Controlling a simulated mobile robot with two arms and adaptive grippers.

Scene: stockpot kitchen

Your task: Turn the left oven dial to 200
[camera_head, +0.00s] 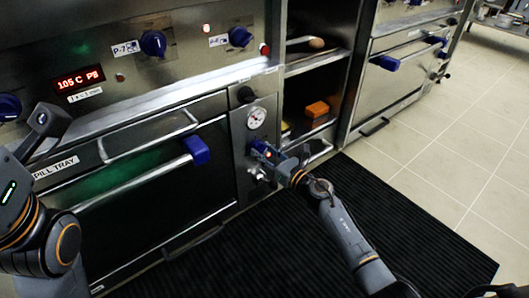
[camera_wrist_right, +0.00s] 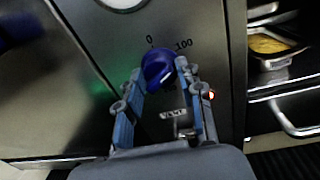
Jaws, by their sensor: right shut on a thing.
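The blue oven dial (camera_wrist_right: 158,68) sits on the steel panel beside the oven door, below a round gauge (camera_head: 256,118). In the right wrist view, printed marks 0 and 100 show above it; no 200 mark can be made out. My right gripper (camera_wrist_right: 160,82) is shut on the dial, a finger at each side. In the head view the right gripper (camera_head: 266,152) reaches the panel from the lower right and hides much of the dial. My left gripper (camera_head: 48,122) is at the left edge in front of the oven; its finger state is unclear.
A red display (camera_head: 79,79) reads about 105 C. Blue knobs (camera_head: 153,43) line the upper panel. The oven door has a long handle with a blue end (camera_head: 196,150). Open shelves to the right hold an orange block (camera_head: 317,109). A black mat (camera_head: 420,220) covers the floor.

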